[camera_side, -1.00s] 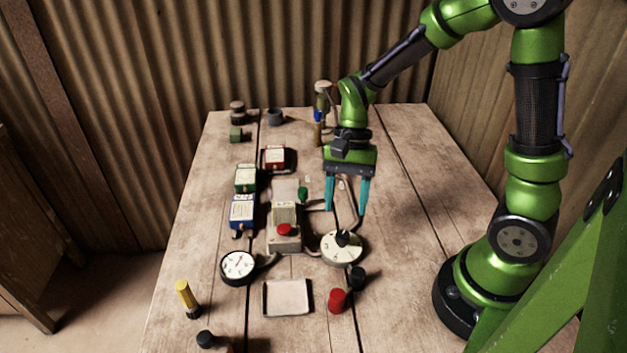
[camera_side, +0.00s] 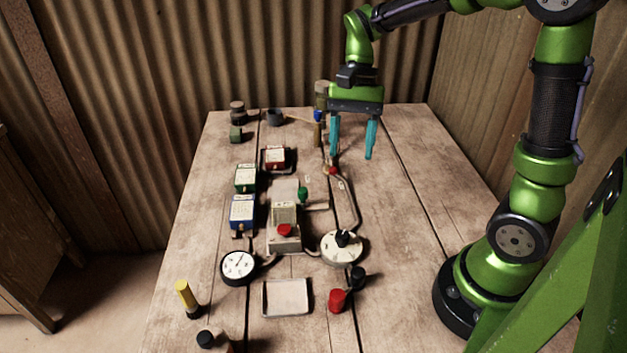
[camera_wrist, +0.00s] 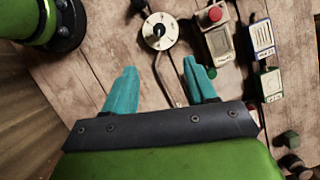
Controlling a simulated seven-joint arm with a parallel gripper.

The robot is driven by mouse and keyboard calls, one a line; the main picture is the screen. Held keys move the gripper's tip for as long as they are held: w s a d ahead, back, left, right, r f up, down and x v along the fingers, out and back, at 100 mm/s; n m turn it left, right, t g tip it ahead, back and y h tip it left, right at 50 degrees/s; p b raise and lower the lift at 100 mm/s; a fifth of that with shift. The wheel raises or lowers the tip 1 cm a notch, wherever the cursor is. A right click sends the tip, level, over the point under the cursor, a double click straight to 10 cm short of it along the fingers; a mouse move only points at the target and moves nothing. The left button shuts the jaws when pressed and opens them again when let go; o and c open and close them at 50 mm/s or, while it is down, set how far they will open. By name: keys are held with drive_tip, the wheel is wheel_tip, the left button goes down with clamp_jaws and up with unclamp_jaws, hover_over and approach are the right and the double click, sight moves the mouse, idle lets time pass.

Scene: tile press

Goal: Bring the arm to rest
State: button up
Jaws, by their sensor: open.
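My gripper (camera_side: 352,150) hangs above the back right of the table, its two teal fingers pointing down. The fingers are apart with nothing between them. In the wrist view my gripper (camera_wrist: 160,85) also shows open and empty, over bare wood and a thin pipe. The press unit (camera_side: 284,232) with a red button on top stands mid-table, ahead of my gripper in the side view. A round white dial with a black knob (camera_side: 342,246) stands to its right; it also shows in the wrist view (camera_wrist: 160,31). No object touches my fingers.
Blue (camera_side: 242,212), green (camera_side: 246,178) and red (camera_side: 275,158) boxes stand left of the press. A gauge (camera_side: 238,266), a pale tray (camera_side: 287,297) and a red cylinder (camera_side: 337,301) lie in front. Bottles (camera_side: 321,98) stand behind my gripper.

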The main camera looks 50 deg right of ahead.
drive_tip(key=s+a+r+n+t+h, duration=0.1)
drive_tip(key=s+a+r+n+t, duration=0.2)
drive_tip(key=s+r+n+t, duration=0.2)
drive_tip(key=s+n+t, duration=0.2)
drive_tip(key=t, duration=0.2)
drive_tip(key=shift+s+a+n+h, duration=0.15)
drive_tip(key=shift+a+n+h, duration=0.1)
drive_tip(key=shift+n+h, duration=0.15)
